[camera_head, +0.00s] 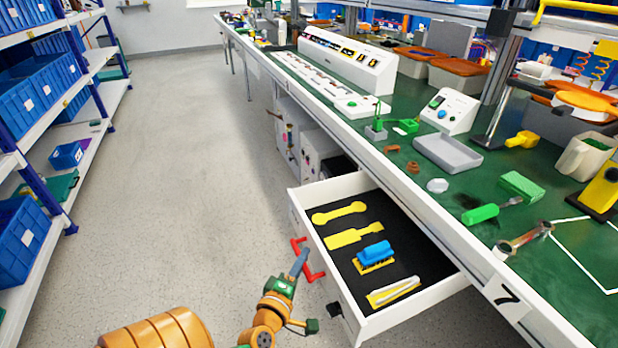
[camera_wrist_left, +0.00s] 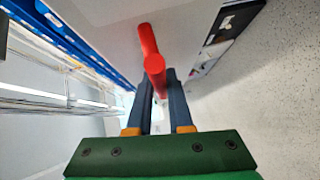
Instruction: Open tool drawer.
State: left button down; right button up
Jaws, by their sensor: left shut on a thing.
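The tool drawer (camera_head: 418,305) is pulled well out from under the green-topped workbench (camera_head: 460,215), so its black lining shows. Its red handle (camera_head: 315,274) is on the white front, facing the aisle. My left gripper (camera_head: 300,262) is at the handle from the aisle side and shut on it. In the left wrist view, the dark fingers (camera_wrist_left: 158,76) stand on either side of the red handle bar (camera_wrist_left: 148,42). My right gripper is in neither view.
The drawer holds yellow tool shapes (camera_head: 353,235), a blue brush (camera_head: 375,252) and a whitish tool (camera_head: 394,291). A grey tray (camera_head: 447,153) and a green-handled tool (camera_head: 481,213) lie on the bench. Shelves with blue bins (camera_head: 22,240) line the left. The aisle floor (camera_head: 180,180) is clear.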

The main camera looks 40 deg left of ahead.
pick_arm(q)
jog(key=shift+s+a+f, duration=0.1)
jog(key=shift+s, duration=0.3)
jog(key=c, duration=0.8)
grip_release()
jog(key=shift+c, duration=0.2)
jog(key=v, duration=0.7)
